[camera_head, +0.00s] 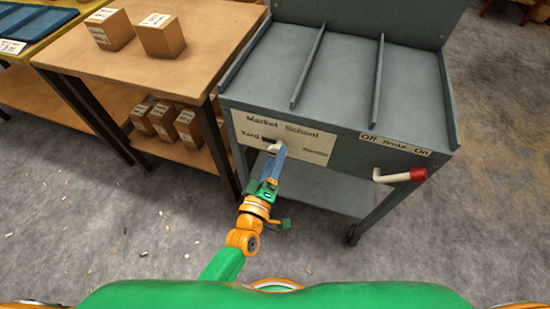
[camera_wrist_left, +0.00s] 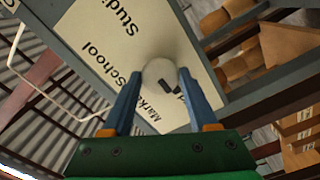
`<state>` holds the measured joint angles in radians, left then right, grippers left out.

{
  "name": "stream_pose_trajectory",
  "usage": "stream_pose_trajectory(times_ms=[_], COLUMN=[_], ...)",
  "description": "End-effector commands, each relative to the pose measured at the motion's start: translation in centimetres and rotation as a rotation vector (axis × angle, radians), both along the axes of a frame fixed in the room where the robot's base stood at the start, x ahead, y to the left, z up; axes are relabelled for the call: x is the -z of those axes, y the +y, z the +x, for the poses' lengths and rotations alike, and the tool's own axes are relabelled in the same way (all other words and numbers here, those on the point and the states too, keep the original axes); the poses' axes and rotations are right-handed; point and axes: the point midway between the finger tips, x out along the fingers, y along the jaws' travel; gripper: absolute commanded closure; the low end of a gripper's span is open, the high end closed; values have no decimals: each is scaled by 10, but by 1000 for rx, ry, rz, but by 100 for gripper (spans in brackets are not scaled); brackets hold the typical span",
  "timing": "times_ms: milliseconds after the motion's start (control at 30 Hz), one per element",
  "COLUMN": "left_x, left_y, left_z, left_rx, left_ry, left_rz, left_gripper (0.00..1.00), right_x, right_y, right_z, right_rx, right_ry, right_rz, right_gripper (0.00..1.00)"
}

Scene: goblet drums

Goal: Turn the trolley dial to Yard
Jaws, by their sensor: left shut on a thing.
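The trolley (camera_head: 330,75) is grey, with a cream label plate (camera_head: 310,140) on its front reading Market, School and Yard; a fourth label at its lower right is blurred. The pale round dial (camera_head: 277,148) sits on this plate, mostly covered by my gripper. My left gripper (camera_head: 279,153) is shut on the dial. In the left wrist view its blue fingers (camera_wrist_left: 158,95) lie on both sides of the dial (camera_wrist_left: 160,75). A dark mark on the dial lies on the side towards a partly hidden label ending in "d". My right gripper is not in view.
A white brake lever with a red knob (camera_head: 417,174) sticks out at the trolley's right, under an "Off Brake On" label (camera_head: 395,144). A wooden table (camera_head: 205,55) with boxes stands close on the left. The floor in front is mostly clear.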

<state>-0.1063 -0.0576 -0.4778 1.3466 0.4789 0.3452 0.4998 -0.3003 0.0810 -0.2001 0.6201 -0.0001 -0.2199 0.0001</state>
Motion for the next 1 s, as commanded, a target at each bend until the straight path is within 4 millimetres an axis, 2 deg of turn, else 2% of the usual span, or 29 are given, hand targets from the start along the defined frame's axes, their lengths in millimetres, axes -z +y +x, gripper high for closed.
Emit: stream_pose_trajectory(times_ms=[400,433,500,533,833,1000], left_x=[2,2,2,1,0,0], left_y=[-1,-1,0,0,1,11], left_z=[-1,-1,-1,-1,-3,-34], left_rx=[2,2,2,1,1,2], left_ry=[7,7,7,6,5,7], left_rz=[-6,-6,-6,-6,-6,-4], left_gripper=[96,36,17,11,11,11], right_x=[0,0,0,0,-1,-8], right_y=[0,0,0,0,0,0], right_z=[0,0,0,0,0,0], right_rx=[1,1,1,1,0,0], right_ry=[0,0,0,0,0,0], right_rz=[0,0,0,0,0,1], right_gripper=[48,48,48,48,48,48])
